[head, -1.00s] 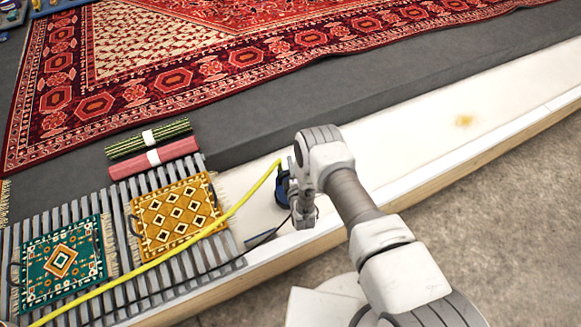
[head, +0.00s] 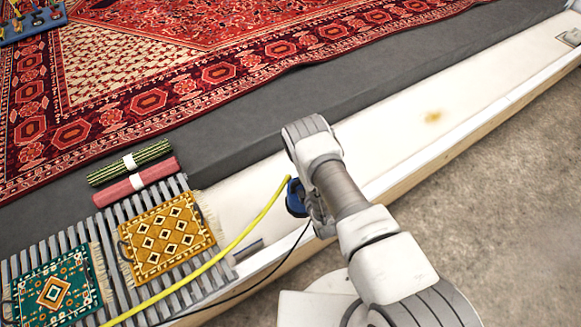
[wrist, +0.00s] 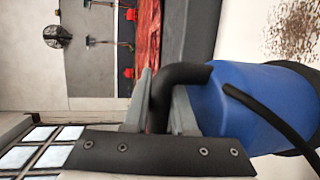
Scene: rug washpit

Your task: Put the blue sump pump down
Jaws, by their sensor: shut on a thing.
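The blue sump pump (head: 294,198) is in the head view, mostly hidden behind my arm, over the white channel floor. My gripper (head: 318,210) is at its right side there. In the wrist view the pump has a blue body (wrist: 240,105) and a bent black handle (wrist: 178,78). My gripper (wrist: 158,105) is shut on that handle between its grey fingers. A yellow hose (head: 233,247) and a black cable (head: 285,262) run from near the pump. I cannot tell whether its base touches the floor.
A grey slatted grate (head: 110,277) carries a yellow mat (head: 166,238) and a green mat (head: 54,291). Two rolled rugs (head: 133,184) lie behind it. A pale ledge (head: 470,142) edges the channel.

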